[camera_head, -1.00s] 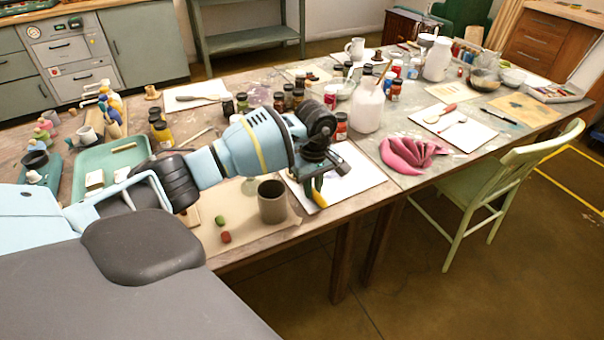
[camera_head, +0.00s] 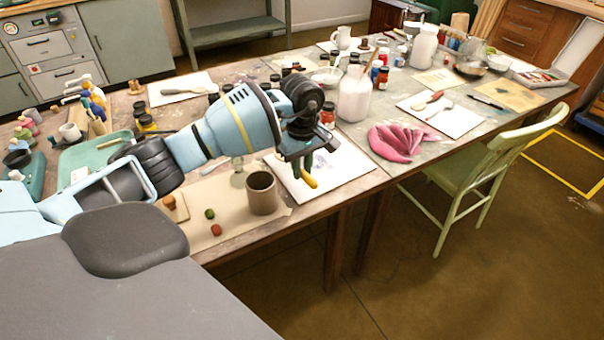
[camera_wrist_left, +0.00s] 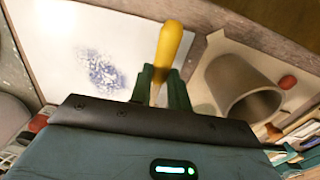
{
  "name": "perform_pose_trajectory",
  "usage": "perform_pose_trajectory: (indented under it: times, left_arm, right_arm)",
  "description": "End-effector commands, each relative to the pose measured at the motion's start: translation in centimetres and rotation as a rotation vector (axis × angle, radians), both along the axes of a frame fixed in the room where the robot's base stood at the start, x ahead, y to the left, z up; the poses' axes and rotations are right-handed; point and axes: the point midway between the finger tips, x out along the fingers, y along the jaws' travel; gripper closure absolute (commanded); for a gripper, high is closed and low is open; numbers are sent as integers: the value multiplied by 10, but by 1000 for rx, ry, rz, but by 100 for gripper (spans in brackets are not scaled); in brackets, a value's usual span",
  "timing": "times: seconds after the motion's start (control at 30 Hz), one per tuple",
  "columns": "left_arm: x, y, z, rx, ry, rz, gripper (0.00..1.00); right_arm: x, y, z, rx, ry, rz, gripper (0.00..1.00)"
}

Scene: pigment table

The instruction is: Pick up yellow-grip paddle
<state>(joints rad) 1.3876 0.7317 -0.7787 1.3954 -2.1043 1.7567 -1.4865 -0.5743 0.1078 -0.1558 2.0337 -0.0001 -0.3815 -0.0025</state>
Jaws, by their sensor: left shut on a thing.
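The yellow-grip paddle (camera_head: 309,181) shows only its yellow grip below my left gripper in the head view. My left gripper (camera_head: 298,166) is shut on it, over the white sheet (camera_head: 345,168) with a bluish smudge. In the left wrist view the yellow grip (camera_wrist_left: 171,42) sticks out past the two dark green fingers of the gripper (camera_wrist_left: 163,82). The rest of the paddle is hidden by the gripper. I cannot tell how far it is above the sheet. My right gripper is not in view.
A grey-brown cup (camera_head: 262,193) stands just left of the gripper, also in the left wrist view (camera_wrist_left: 240,88). Small green and red lumps (camera_head: 215,229) lie near it. A white jug (camera_head: 355,95) and pink cloth (camera_head: 392,142) stand right. A green chair (camera_head: 470,165) is at the front.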

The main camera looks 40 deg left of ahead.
Motion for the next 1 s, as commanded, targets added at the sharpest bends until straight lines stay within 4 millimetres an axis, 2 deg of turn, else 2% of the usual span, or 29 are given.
perform_pose_trajectory:
  times: [0.17, 0.4, 0.6, 0.8, 1.0]
  left_arm:
    - [-12, -34, 5, 0, -1, -8, 100]
    - [-34, -92, 11, -2, -2, -8, 100]
    - [-48, -128, 15, -2, -2, -4, 100]
    - [-55, -146, 17, 0, 0, -1, 100]
    - [-57, -150, 17, 0, 0, -1, 100]
  right_arm:
    - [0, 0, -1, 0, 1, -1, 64]
    - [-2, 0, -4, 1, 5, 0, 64]
    - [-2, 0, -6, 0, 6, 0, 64]
    - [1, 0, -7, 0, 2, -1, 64]
    - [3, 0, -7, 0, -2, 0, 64]
